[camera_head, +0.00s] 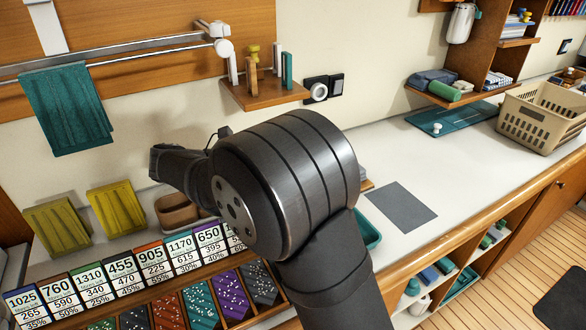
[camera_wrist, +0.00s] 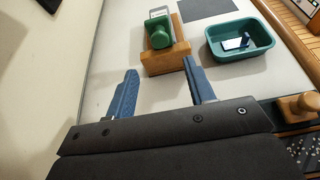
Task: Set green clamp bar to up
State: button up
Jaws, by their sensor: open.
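In the wrist view, a green rounded bar (camera_wrist: 159,32), which looks like the green clamp bar, sits on a wooden block (camera_wrist: 168,61) on the white counter. A pale metal frame rises behind it. I cannot tell the bar's exact setting from this angle. My gripper (camera_wrist: 163,86) is open and empty, its two blue fingers apart and pointing toward the block. The block and bar lie beyond the fingertips, apart from them. In the head view my arm hides the bar and nearly all of the block.
A teal tray (camera_wrist: 252,53) holding a small blue and white item stands right of the block. A grey mat (camera_head: 401,206) lies on the counter. A rack of numbered cards (camera_head: 128,274) runs along the front. A small wall shelf (camera_head: 262,96) hangs above. The counter's right part has free room.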

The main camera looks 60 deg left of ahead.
jog(key=x, duration=0.9)
jog(key=shift+w+f, duration=0.2)
jog(key=shift+w, duration=0.15)
jog(key=shift+c, duration=0.2)
